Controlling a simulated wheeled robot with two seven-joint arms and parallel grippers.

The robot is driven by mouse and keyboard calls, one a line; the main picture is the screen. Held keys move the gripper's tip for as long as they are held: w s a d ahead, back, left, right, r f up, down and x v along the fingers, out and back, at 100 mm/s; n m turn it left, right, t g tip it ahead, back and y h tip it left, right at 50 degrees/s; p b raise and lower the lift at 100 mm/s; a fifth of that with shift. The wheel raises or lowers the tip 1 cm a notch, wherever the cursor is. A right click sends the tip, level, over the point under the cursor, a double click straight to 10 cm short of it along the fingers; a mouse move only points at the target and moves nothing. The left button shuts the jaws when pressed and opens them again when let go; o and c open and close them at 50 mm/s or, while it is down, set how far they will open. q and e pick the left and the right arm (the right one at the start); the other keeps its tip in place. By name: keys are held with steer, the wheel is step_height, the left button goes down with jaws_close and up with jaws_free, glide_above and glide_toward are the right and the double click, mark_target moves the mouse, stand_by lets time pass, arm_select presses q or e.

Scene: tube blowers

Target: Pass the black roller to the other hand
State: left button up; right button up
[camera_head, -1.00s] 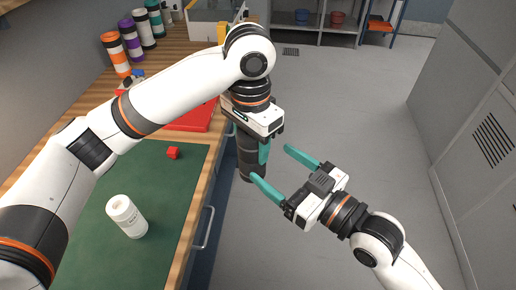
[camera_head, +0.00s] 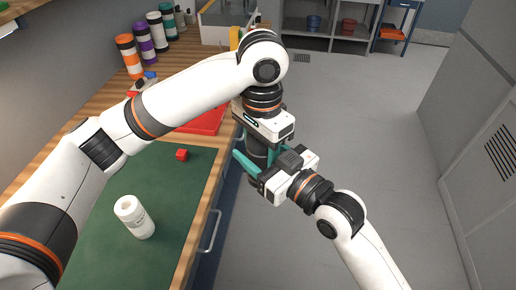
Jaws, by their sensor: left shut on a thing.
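The black roller (camera_head: 257,148) hangs in the air beyond the table's right edge. My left gripper (camera_head: 264,138) is above it, pointing down, and is shut on its upper part. My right gripper (camera_head: 261,159) comes from the lower right. Its two teal fingers are apart, one on each side of the roller. I cannot tell whether they touch it. Much of the roller is hidden behind the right gripper and its fingers.
A red tray (camera_head: 205,122) and several striped cylinders (camera_head: 130,57) are farther back. The floor (camera_head: 360,140) on the right is clear.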

steer(key=c, duration=0.6)
arm_select(q)
steer(key=o, duration=1.2)
arm_select(e)
steer(key=shift+c, duration=0.6)
arm_select(q)
step_height(320, 180, up, 12)
steer(key=shift+w, duration=0.1)
